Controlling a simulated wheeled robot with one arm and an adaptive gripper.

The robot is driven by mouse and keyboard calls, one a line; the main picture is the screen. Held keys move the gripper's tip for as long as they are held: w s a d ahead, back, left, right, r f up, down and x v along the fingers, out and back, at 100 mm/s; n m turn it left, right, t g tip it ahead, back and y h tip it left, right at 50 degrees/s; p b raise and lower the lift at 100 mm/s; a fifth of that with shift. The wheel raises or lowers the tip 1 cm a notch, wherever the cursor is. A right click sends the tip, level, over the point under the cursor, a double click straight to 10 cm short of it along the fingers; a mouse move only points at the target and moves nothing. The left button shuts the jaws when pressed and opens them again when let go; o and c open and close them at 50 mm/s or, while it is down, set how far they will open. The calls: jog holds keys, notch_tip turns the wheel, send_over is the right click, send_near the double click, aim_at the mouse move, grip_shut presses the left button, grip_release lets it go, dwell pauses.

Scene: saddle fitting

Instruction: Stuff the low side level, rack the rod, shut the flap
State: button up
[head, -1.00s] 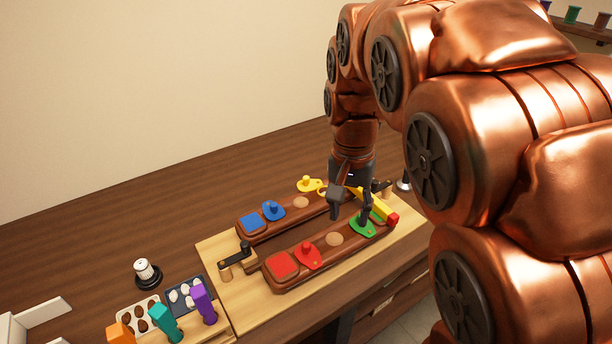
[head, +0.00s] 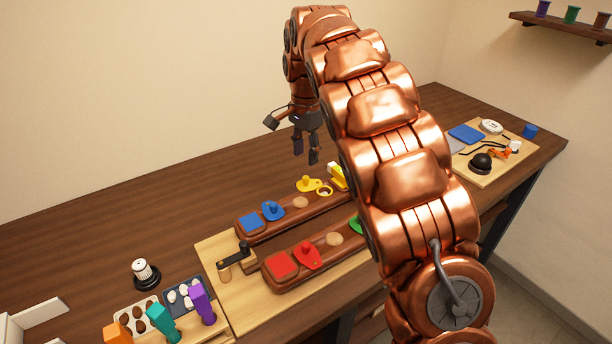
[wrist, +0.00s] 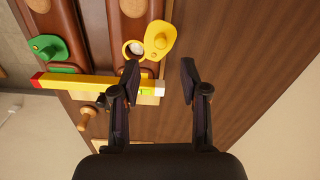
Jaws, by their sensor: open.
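My gripper (head: 306,155) is open and empty, raised above the far side of the saddle's two brown panels (head: 290,222). Its spread fingers (wrist: 160,67) also show in the wrist view. The yellow flap (wrist: 160,40) is swung aside from a yellow-rimmed hole (wrist: 133,48) with pale stuff inside. A yellow bar (wrist: 95,85) with a red end and a green vial lies across the panels' ends. The green flap (wrist: 48,47), red flap (head: 308,255) and blue flap (head: 273,211) sit on the panels. Purple (head: 202,303), teal (head: 161,323) and orange (head: 117,332) handles stand at lower left.
A pale tray (head: 121,318) of brown lumps and a dark tray (head: 172,296) of white lumps are at left, near a black-and-white knob (head: 145,273). A board (head: 518,165) with small items lies at right. The table behind the panels is clear.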

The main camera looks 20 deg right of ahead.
aim_at(306, 177)
jog(key=shift+f+p, duration=0.8)
jog(key=shift+f, duration=3.1)
grip_shut()
